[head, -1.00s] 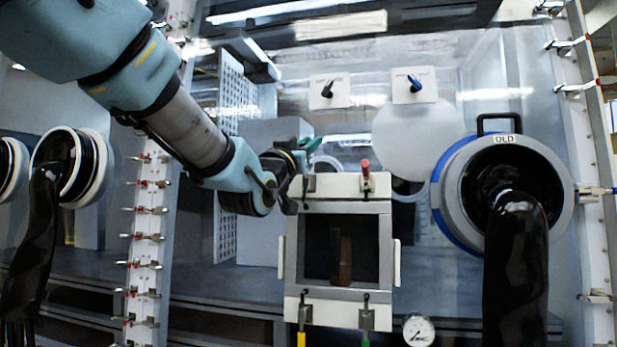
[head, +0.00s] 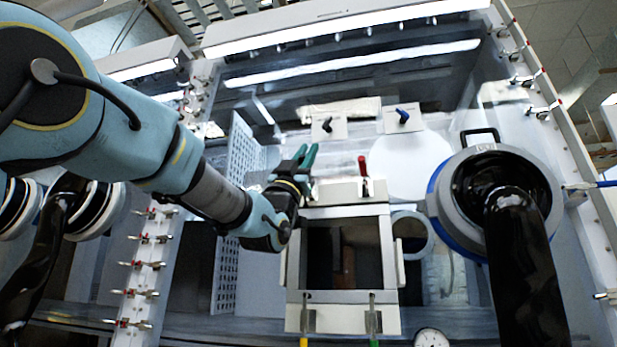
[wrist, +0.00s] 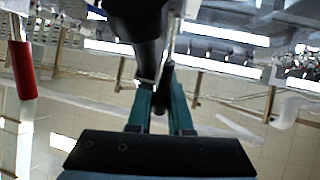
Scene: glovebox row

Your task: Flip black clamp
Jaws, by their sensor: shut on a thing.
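My gripper (head: 305,158) is at the upper left corner of the framed box door (head: 293,265), its teal fingers pointing up. In the wrist view, the teal fingers (wrist: 160,105) close around a dark handle, which appears to be the black clamp (wrist: 147,55). The clamp's black upper part fills the top middle of that view. In the head view, my gripper hides the clamp, so its angle is unclear there. A red-handled clamp (head: 363,172) stands upright at the door's upper right; its red handle (wrist: 22,70) also shows at left in the wrist view.
Yellow (head: 304,342) and green (head: 375,342) clamp handles hang below the door. A black-handled latch (head: 327,126) and a blue-handled latch (head: 402,117) sit on white plates behind. A large glove port (head: 440,215) with a black glove (head: 522,265) is at right.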

